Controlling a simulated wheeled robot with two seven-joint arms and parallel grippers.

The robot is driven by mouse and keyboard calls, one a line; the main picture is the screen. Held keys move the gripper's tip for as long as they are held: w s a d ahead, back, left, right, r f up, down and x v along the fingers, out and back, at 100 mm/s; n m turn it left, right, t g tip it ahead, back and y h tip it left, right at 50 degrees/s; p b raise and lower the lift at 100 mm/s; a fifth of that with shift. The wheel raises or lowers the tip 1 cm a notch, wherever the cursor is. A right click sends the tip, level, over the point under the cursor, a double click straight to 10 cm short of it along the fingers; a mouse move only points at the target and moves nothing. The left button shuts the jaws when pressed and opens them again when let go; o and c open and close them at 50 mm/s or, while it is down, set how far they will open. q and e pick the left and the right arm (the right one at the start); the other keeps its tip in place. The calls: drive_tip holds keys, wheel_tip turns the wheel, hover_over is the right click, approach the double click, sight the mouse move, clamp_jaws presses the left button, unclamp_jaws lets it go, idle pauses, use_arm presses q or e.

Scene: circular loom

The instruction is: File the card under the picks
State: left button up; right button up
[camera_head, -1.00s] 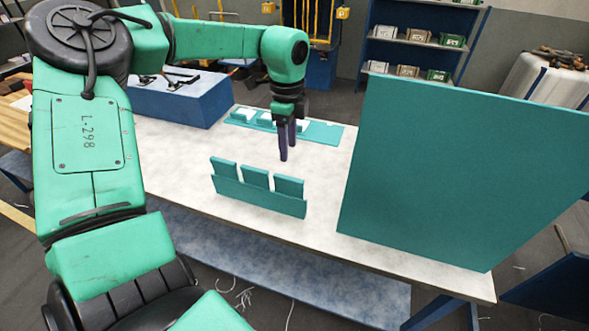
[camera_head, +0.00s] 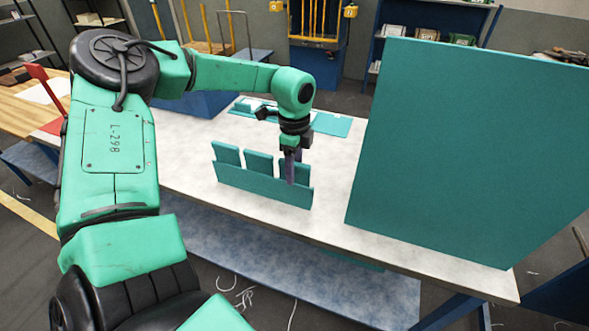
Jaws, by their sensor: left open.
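A teal rack (camera_head: 255,183) stands on the pale table, with three teal upright tabs in a row behind its front wall: left (camera_head: 226,153), middle (camera_head: 259,163) and right. My left gripper (camera_head: 290,168) is open and points down at the right tab, its dark fingers overlapping it in the picture; whether they touch it I cannot tell. Behind the arm lies a flat teal tray (camera_head: 331,124) with small white pieces (camera_head: 243,104), partly hidden by my gripper. I cannot tell which piece is the card. My right gripper is out of view.
A large teal panel (camera_head: 465,150) stands on the right of the table (camera_head: 180,170) and hides what is behind it. A blue block (camera_head: 195,104) is at the back left. The table is clear between rack and panel.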

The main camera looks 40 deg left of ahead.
use_arm(q)
drive_tip(key=shift+r, duration=0.1)
clamp_jaws()
drive_tip(key=shift+r, duration=0.15)
drive_tip(key=shift+r, duration=0.4)
wheel_tip(320, 180, up, 7)
drive_tip(key=p, duration=0.2)
drive_tip(key=shift+f+p, duration=0.2)
drive_tip(key=shift+p, duration=0.15)
drive_tip(key=shift+f, duration=0.1)
